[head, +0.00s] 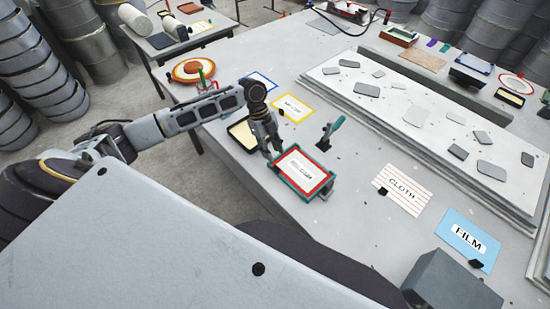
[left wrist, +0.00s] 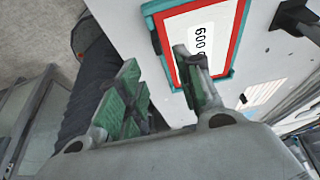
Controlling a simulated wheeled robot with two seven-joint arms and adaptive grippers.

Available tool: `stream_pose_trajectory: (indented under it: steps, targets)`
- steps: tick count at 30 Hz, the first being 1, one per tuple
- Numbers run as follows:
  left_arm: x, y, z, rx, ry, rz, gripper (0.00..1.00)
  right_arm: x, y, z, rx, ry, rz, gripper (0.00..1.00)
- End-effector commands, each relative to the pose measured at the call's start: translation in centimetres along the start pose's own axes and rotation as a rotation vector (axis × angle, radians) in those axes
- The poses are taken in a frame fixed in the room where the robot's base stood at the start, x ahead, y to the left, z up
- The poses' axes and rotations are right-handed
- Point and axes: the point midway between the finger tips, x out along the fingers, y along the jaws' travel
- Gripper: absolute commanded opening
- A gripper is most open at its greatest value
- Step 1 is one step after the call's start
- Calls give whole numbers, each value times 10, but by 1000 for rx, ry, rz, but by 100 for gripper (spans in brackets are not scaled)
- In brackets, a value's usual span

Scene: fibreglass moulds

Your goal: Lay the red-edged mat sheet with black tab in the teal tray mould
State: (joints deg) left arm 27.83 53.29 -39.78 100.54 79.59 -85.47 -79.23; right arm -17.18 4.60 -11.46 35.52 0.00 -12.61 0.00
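The red-edged mat sheet (head: 299,164), white with a printed label, lies face up within the teal tray mould (head: 322,192). In the left wrist view the sheet (left wrist: 222,15) also shows inside the teal rim (left wrist: 232,71). A small dark piece at the tray's left edge there may be the black tab; I cannot tell. My left gripper (head: 271,156) is at the tray's left corner, pointing down. Its green-padded fingers (left wrist: 157,62) stand apart with nothing seen between them, and one finger overlaps the tray's edge in that view. My right gripper is out of view.
A teal-handled clamp (head: 331,132) stands behind the tray. A dark tray (head: 241,136), a yellow-edged sheet (head: 293,108) and a blue-edged sheet (head: 261,81) lie beyond the gripper. Cloth (head: 402,189) and film (head: 468,239) sheets lie to the right.

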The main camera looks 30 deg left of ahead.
Motion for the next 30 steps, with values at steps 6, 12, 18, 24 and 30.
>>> stream_pose_trajectory:
  steps: [6,12,18,24,30]
  targets:
    - [-29,0,1,-1,-1,-1,35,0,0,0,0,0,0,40]
    - [-41,0,0,0,0,0,35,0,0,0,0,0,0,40]
    - [-43,0,0,0,0,1,35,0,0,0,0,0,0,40]
    - [-43,0,0,0,0,1,35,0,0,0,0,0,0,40]
    - [-43,0,0,0,0,1,35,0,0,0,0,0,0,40]
